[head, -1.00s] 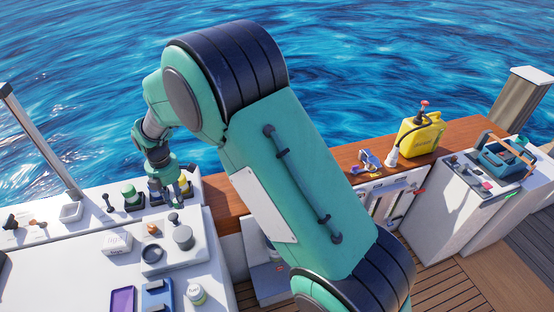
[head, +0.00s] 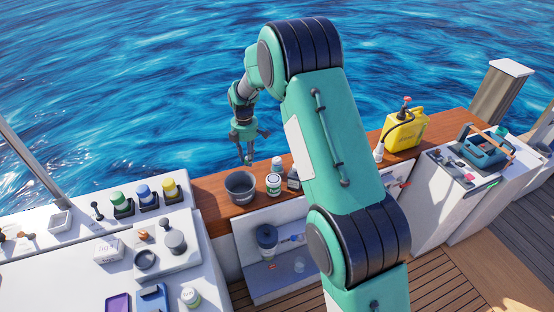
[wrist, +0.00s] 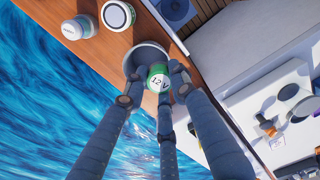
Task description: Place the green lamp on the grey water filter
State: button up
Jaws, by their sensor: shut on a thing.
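My gripper (head: 246,152) hangs over the wooden counter's back edge, with water behind it. In the wrist view, its fingers (wrist: 154,100) close around a small green thing with a white "12 V" face (wrist: 158,82), which looks like the green lamp. The fingers hide its sides, and it hardly shows in the head view. A grey open pot (head: 240,187) stands on the counter below and also shows behind the lamp in the wrist view (wrist: 143,52). A grey-blue canister (head: 266,238) stands lower, in the open compartment. I cannot tell which is the grey water filter.
A white can (head: 273,184) and white bottle (head: 277,164) stand right of the pot. Green-, blue- and yellow-topped items (head: 145,195) sit on the left counter. A yellow jerrycan (head: 405,131) and a blue toolbox (head: 486,149) are farther right.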

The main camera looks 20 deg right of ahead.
jog(key=d+m, duration=0.3)
jog(key=d, duration=1.4)
notch_tip(320, 180, down, 13)
jog(key=shift+w+a+p, duration=0.15)
jog(key=shift+a+p, duration=0.25)
jog(key=shift+w, duration=0.15)
jog(key=p, duration=0.1)
send_over(277, 159)
jog(key=shift+w+f, duration=0.15)
jog(key=shift+f, duration=0.5)
jog(key=shift+f, duration=1.75)
jog(key=shift+f, duration=0.15)
